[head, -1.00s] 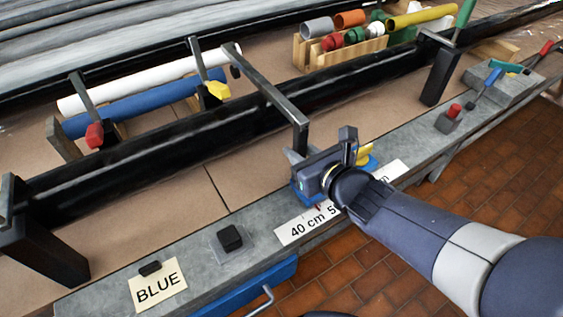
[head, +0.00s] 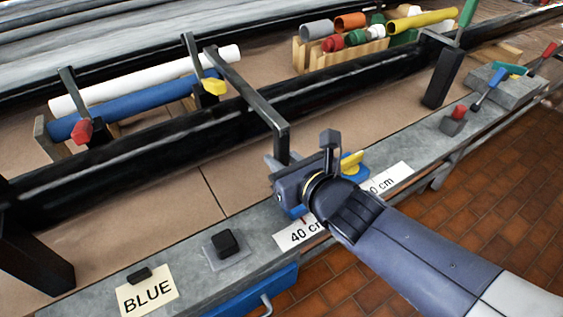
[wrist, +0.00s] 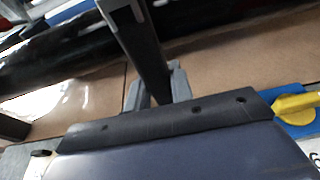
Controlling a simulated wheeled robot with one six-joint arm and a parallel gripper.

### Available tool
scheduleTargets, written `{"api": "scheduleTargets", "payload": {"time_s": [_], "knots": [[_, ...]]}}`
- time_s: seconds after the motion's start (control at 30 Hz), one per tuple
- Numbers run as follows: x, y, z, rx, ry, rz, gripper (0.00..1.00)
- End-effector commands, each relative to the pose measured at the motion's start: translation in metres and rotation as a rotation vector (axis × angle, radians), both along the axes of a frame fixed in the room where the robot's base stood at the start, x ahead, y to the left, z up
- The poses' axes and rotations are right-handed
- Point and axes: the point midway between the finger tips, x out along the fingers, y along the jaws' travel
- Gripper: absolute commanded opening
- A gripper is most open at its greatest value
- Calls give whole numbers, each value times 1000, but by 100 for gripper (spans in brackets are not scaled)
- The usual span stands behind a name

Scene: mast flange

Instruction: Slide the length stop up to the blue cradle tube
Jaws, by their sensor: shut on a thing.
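The length stop is a dark bent arm (head: 245,88) reaching from the bench's front edge back over the black rail. Its blue base (head: 357,177) with a yellow knob (head: 351,162) shows right of my gripper, and in the wrist view. My gripper (head: 283,162) is shut on the stop's dark upright (wrist: 150,60), between two grey fingers in the wrist view. The blue cradle tube (head: 140,104) lies in its cradle behind the rail. The stop's far end appears close to the tube's right end; I cannot tell whether they touch.
A white tube (head: 140,80) lies behind the blue one, with red (head: 82,131) and yellow (head: 212,86) clamp handles there. A wooden rack (head: 340,55) of coloured pipes stands at the back. A BLUE card (head: 147,291) and black block (head: 228,241) lie front left.

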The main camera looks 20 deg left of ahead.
Motion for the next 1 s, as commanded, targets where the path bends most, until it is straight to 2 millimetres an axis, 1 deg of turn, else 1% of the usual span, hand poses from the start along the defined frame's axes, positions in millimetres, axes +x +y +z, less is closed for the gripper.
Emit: {"api": "scheduleTargets", "payload": {"time_s": [0.03, 0.3, 0.57, 1.0], "knots": [[-2, 2, 1, 2, -2, 7, 23], [-1, 1, 1, 2, 1, 5, 44], [-2, -1, 2, 2, 0, 4, 44], [-27, -33, 16, 1, 0, 2, 44]]}}
